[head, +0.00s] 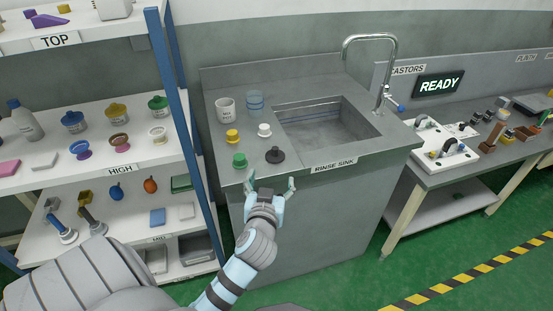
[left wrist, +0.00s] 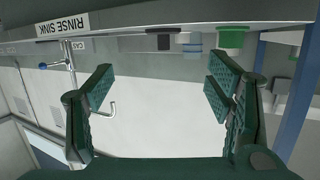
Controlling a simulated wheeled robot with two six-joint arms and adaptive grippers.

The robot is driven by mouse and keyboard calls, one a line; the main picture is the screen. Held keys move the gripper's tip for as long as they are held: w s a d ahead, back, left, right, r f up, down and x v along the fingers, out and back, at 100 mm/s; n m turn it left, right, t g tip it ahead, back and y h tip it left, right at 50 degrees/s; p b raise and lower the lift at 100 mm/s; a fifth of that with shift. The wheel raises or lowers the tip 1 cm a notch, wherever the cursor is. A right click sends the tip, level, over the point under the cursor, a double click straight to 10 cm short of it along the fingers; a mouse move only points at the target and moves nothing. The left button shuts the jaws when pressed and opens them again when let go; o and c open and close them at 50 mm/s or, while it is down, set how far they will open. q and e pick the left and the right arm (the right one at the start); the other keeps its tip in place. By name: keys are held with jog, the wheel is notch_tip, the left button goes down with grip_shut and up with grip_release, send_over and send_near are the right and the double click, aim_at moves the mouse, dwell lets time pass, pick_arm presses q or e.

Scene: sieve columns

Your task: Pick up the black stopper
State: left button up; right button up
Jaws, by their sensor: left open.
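The black stopper (head: 275,155) stands near the front edge of the rinse sink counter (head: 222,183). It has a wide dark base and a small knob on top. My left gripper (head: 270,182) is in front of the counter edge, just short of the stopper, with its fingers apart and nothing between them. In the left wrist view, which is upside down, the open left gripper (left wrist: 160,95) shows with the black stopper (left wrist: 164,42) above and between its fingers, apart from them. My right gripper is in neither view.
A green stopper (head: 240,160) stands left of the black one. A yellow stopper (head: 232,136) and a white stopper (head: 264,130) stand behind. The sink basin (head: 325,128) is to the right. A blue shelf post (head: 178,90) stands left.

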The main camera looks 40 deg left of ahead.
aim_at(275, 152)
pick_arm(q)
jog(key=x, duration=0.4)
jog(key=b+x, duration=0.1)
jog(key=x, duration=0.4)
jog(key=r+b+x, duration=0.1)
jog(key=x, duration=0.4)
jog(key=shift+a, duration=0.3)
jog(key=shift+r, duration=0.15)
jog(key=c, duration=1.6)
jog(key=shift+r, duration=0.1)
jog(key=shift+c, duration=0.2)
notch_tip(275, 152, up, 20)
jog(key=p, duration=0.5)
